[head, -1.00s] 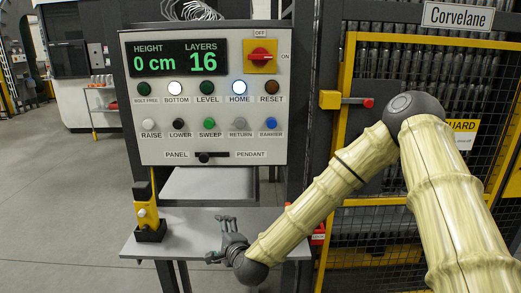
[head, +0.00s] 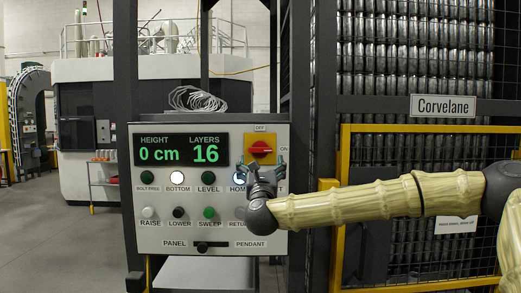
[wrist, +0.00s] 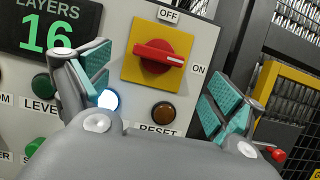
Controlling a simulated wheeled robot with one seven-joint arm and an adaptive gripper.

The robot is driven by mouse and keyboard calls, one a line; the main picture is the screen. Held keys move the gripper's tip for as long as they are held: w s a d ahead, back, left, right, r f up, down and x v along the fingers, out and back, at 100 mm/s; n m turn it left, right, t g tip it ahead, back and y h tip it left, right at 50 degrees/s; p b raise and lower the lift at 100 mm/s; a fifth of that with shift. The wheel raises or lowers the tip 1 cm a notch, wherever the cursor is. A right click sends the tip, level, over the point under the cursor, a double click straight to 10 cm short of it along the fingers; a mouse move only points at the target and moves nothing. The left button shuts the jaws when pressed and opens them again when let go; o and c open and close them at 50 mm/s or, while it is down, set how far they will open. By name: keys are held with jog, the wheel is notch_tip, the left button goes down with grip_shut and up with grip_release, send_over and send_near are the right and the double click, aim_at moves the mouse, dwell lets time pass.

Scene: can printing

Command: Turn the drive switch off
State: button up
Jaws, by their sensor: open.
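The drive switch is a red rotary knob (head: 260,148) on a yellow square plate at the upper right of the control panel (head: 150,222). OFF is marked above it and ON to its right. In the wrist view the red knob (wrist: 158,55) lies nearly level, its pale-marked end pointing right toward ON. My gripper (head: 264,168) is in front of the panel, just below the switch, with its fingers spread. In the wrist view my gripper (wrist: 160,90) is open and empty, its teal-padded fingers either side of the knob's lower area. Any contact cannot be told.
The display (head: 181,150) reads 0 cm and 16 layers. Round buttons sit below it, including a lit BOTTOM button (head: 177,177); the lit HOME button is partly hidden by my gripper. A yellow-framed mesh guard (head: 400,130) stands to the right.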

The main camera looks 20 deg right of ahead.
aim_at(260, 152)
jog(key=p+x, duration=0.3)
jog(key=x, duration=0.5)
jog(key=shift+w, duration=0.25)
jog(key=c, duration=1)
